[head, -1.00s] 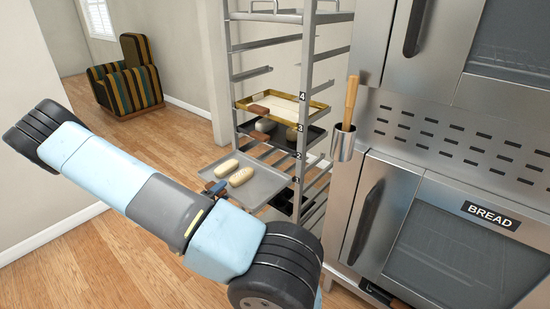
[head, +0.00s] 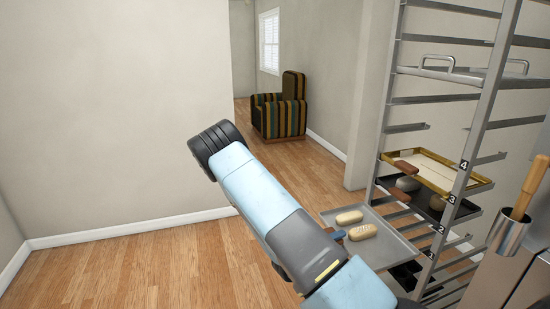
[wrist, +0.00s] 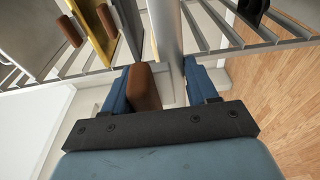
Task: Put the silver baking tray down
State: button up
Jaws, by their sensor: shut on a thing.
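The silver baking tray (head: 386,222) is level in the head view and carries two pale loaves (head: 362,232). Its right side lies between the posts of the metal rack (head: 478,110), low down, and its left side sticks out. I cannot tell whether it rests on a rack rail. My gripper (head: 337,235) is at the tray's left edge, mostly behind my arm. In the wrist view, a brown handle (wrist: 144,88) sits between the blue fingers of my gripper (wrist: 160,88). The gripper is shut on the tray's handle side; the exact contact is unclear.
Above it, the rack holds a gold-rimmed tray (head: 435,172), a dark tray (head: 458,212) with round items, and a silver tray with raised handles (head: 450,73) at the top. A metal cup (head: 508,236) stands right. Floor on the left is clear; a striped armchair (head: 280,117) stands behind.

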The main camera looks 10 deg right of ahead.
jog(key=shift+w+r+t, duration=0.25)
jog(key=shift+w+t, duration=0.05)
jog(key=shift+w, duration=0.15)
jog(key=w+a+r+n+t+y, duration=0.3)
jog(key=w+a+n+t+y, duration=0.3)
jog(key=w+a+n+y, duration=0.15)
jog(key=w+a+r+n+t+y, duration=0.2)
jog(key=w+a+n+t+y, duration=0.5)
jog(key=a+y, duration=0.15)
jog(key=s+f+y, duration=0.1)
jog(key=s+f, duration=0.5)
jog(key=f, duration=0.1)
jog(key=shift+f, duration=0.2)
jog(key=shift+a+r+n, duration=0.1)
jog(key=shift+n, duration=0.15)
